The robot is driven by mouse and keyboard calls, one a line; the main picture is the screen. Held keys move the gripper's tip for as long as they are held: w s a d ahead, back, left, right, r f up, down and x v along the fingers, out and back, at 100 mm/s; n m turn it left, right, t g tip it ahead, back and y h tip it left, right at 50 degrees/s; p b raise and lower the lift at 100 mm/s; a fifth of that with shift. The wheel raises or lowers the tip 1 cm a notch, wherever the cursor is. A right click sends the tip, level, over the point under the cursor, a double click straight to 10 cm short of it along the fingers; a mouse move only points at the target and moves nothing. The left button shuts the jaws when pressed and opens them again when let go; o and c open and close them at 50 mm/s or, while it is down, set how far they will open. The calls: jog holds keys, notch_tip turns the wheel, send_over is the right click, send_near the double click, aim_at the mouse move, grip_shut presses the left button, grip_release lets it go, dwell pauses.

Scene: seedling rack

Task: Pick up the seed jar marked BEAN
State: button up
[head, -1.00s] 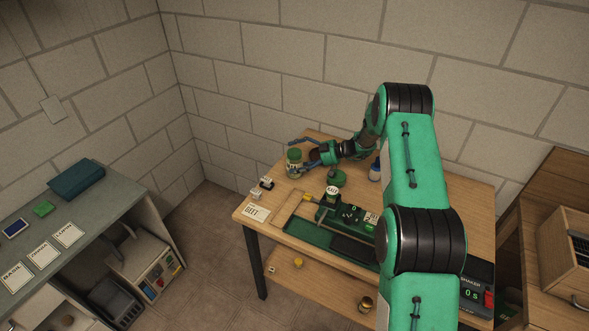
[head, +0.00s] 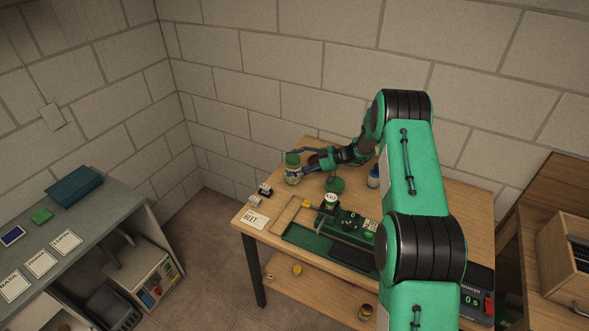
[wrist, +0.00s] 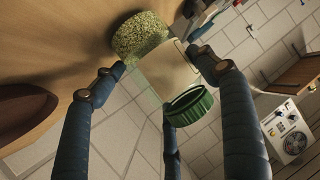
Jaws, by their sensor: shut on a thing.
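A glass jar with a green lid (head: 292,170) is at the back left of the wooden table in the head view. In the wrist view the jar (wrist: 165,70) shows pale green seeds at its base, a blank-looking side of its label and a ridged green lid. I cannot read a name on it. My gripper (head: 298,162) is shut on this jar, its dark blue fingers around it; in the wrist view the fingers (wrist: 155,80) stand on either side of it. I cannot tell whether its base touches the table.
Block walls (head: 270,80) stand behind. A grey bench (head: 90,225) with cards is at left.

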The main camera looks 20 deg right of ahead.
aim_at(295, 156)
notch_tip(295, 156, up, 10)
jog(key=shift+f+p, duration=0.2)
jog(key=shift+p, duration=0.2)
dwell(0.6)
